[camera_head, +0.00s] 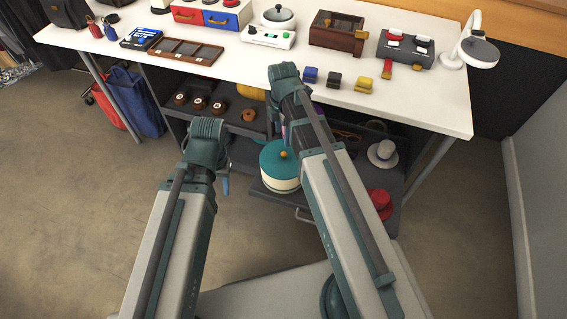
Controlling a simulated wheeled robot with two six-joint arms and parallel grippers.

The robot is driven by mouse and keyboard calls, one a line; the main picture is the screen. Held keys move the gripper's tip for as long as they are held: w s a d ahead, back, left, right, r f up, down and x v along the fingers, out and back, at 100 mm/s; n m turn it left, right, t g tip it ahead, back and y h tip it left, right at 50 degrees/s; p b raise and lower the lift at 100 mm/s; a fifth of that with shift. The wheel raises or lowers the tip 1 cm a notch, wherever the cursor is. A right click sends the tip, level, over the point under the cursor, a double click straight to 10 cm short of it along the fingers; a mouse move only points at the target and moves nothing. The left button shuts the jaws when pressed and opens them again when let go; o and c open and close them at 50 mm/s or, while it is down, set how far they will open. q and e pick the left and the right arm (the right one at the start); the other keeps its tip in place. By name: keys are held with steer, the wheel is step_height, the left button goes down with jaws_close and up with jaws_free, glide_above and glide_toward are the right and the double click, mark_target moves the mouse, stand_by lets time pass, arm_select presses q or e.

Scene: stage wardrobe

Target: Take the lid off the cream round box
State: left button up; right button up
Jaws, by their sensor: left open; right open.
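The cream round box (281,185) stands on the lower shelf, under the table, near the middle of the view. Its teal lid (271,160) with a small wooden knob sits on top of it. My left gripper (224,184) is to the left of the box, apart from it, and mostly hidden behind its own wrist; it is open. My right arm passes just right of the box and covers part of its right side. My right gripper (284,127) is above and behind the box, largely hidden by its arm; it is open.
The white table (440,108) overhangs the shelf (243,151). Several brown round items stand on the shelf's left. A white hat (382,153) and a red hat (380,201) lie to the right. Small blocks and a lamp (478,52) stand on the table.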

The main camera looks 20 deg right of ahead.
steer(key=b, duration=0.4)
glide_above(284, 153)
steer(key=shift+s+a+f, duration=0.1)
steer(key=shift+f, duration=1.1)
steer(key=shift+s+a+f, duration=0.1)
steer(key=shift+f, duration=1.05)
steer(key=shift+w+f, duration=0.1)
step_height(284, 153, down, 5)
steer(key=b, duration=0.5)
steer(key=shift+w+d+f, duration=0.1)
steer(key=shift+d, duration=0.05)
jaws_close()
